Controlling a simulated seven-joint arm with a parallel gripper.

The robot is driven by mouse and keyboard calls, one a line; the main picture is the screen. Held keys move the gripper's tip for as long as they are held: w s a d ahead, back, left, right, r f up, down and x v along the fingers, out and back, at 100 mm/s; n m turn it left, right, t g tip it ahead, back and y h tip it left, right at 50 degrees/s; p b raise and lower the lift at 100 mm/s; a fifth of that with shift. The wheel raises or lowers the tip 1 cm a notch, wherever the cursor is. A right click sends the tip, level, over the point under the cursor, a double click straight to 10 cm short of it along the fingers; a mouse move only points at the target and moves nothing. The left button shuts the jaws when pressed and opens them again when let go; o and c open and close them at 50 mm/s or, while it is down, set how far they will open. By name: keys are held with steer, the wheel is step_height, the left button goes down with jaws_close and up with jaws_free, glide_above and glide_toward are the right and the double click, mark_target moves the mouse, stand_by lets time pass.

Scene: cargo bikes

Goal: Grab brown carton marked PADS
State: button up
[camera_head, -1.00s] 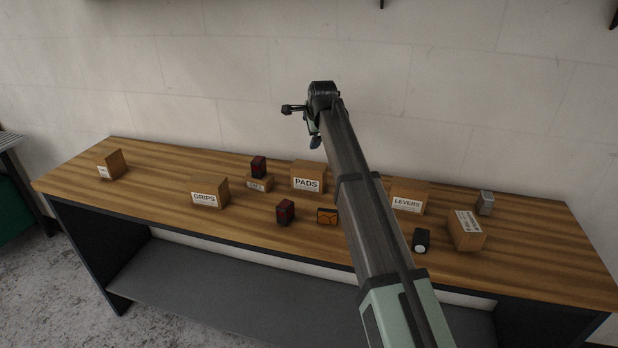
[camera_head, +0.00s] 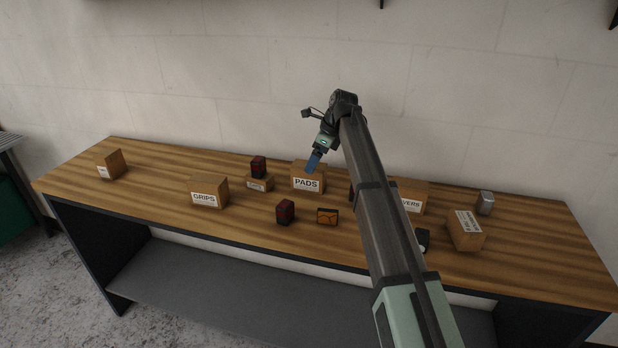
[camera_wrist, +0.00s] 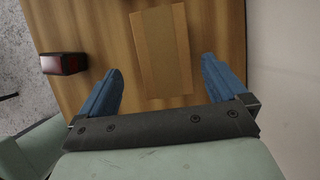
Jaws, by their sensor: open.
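The brown carton marked PADS (camera_head: 307,184) stands on the wooden bench, its white label facing the front. My gripper (camera_head: 314,163) hangs just above the carton's top, its blue fingers pointing down. In the wrist view a brown carton top (camera_wrist: 161,50) lies ahead of and between the two blue fingers; its label is not seen there. My gripper (camera_wrist: 161,85) is open and empty, with space on both sides of the carton. I cannot tell the exact height left between the fingers and the carton.
On the wooden bench (camera_head: 130,185), a small carton (camera_head: 260,185) with a red-black block (camera_head: 258,167) on it stands left of PADS. The GRIPS carton (camera_head: 209,191), a dark red block (camera_head: 285,211) and an orange block (camera_head: 327,216) are nearby. My arm partly hides the LEVERS carton (camera_head: 414,194).

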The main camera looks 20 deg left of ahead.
mark_target(307, 175)
steer(key=shift+w+x, duration=0.15)
steer(key=shift+x, duration=1.9)
steer(key=shift+w+x, duration=0.15)
steer(key=shift+x, duration=1.9)
steer(key=shift+f, duration=0.1)
steer(key=shift+c, duration=0.3)
steer(key=c, duration=1.1)
